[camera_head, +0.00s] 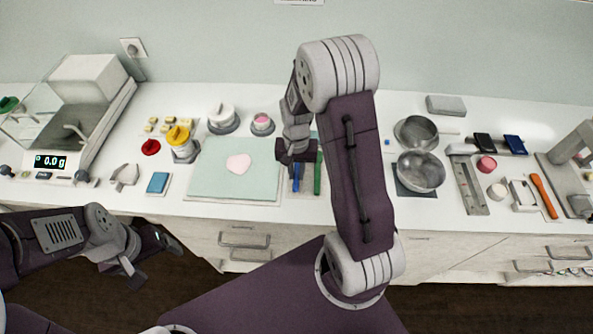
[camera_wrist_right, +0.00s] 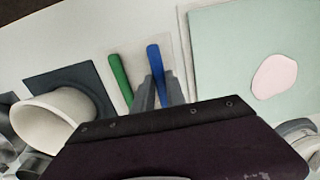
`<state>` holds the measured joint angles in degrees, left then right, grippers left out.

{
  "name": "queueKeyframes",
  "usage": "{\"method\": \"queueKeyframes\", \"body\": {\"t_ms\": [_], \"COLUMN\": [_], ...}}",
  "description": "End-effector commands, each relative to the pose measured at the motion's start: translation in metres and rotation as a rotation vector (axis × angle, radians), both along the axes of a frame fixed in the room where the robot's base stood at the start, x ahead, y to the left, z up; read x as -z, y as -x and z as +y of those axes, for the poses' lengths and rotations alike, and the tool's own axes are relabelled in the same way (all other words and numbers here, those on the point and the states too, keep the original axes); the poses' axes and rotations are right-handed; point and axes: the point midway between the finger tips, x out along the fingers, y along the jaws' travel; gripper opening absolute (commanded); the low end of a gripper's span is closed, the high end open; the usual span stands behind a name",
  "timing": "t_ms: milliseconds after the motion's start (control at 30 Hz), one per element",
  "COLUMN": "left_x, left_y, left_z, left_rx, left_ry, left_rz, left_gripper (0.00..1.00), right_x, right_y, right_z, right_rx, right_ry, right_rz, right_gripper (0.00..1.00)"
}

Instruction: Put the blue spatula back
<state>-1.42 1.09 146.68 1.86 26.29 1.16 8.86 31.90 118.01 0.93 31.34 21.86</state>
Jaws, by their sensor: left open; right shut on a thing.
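The blue spatula (camera_wrist_right: 155,62) shows its handle between the fingers of my right gripper (camera_wrist_right: 160,92) in the right wrist view. In the head view, the spatula (camera_head: 296,184) points toward the counter's front edge, just below my right gripper (camera_head: 297,156). That gripper is shut on it, low over the counter. The far part of the spatula is hidden by the gripper. A green spatula (camera_head: 318,178) lies beside it, apart from the fingers. Both handles lie over a pale strip (camera_wrist_right: 133,72); I cannot tell whether the blue one touches it. My left gripper (camera_head: 152,262) is open and empty, in front of the drawers.
Metal bowls (camera_head: 420,170) stand to the right. A yellow-topped jar (camera_head: 181,143) and a scale (camera_head: 55,150) are further left. My right arm hides part of the counter.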

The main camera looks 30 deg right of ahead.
Motion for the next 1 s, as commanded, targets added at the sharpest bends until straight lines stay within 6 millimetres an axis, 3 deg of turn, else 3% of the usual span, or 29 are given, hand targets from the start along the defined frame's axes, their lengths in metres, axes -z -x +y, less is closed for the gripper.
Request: {"method": "queueKeyframes", "body": {"t_ms": [867, 900, 967, 1000], "left_x": [0.0045, 0.0045, 0.0045, 0.0045], "left_y": [0.0000, 0.0000, 0.0000, 0.0000], "left_z": [0.0000, 0.0000, 0.0000, 0.0000], "left_rx": [0.000, 0.000, 0.000, 0.000], "left_ry": [0.000, 0.000, 0.000, 0.000], "left_rz": [0.000, 0.000, 0.000, 0.000], "left_gripper": [0.83, 0.83, 0.83, 0.83], "right_x": [0.0114, 0.0114, 0.0113, 0.0113], "right_y": [-0.0001, -0.0001, -0.0001, -0.0001], "right_z": [-0.0002, -0.0002, -0.0002, -0.0002], "right_rx": [0.000, 0.000, 0.000, 0.000], "right_ry": [0.001, 0.001, 0.001, 0.001], "right_rz": [-0.001, -0.001, -0.001, -0.001], "right_gripper": [0.00, 0.25, 0.41, 0.42]}}
